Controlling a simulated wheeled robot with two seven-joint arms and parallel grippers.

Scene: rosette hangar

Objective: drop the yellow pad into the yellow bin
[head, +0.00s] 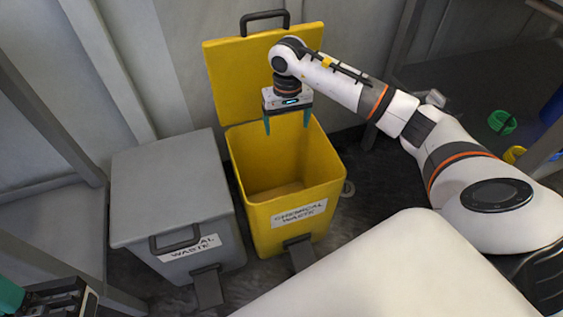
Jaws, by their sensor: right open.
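The yellow bin (293,230) stands upright on the floor, labelled "CHEMICAL WASTE". Its lid (232,80) is raised and leans back toward the wall. My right gripper (287,126) is over the back part of the bin's opening, pointing down, its two teal fingers apart and nothing between them. I cannot make out a yellow pad in the head view; the part of the bin's inside that shows is a plain brownish bottom. Part of my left gripper (45,298) shows at the bottom left corner, cut off by the edge, so its jaw opening cannot be judged.
A grey waste bin (170,185) with its lid shut stands left of the yellow bin, close beside it. Both have foot pedals in front. A corrugated wall (185,50) is behind. A green ring-like item (502,122) and a yellow item (514,155) lie at the right.

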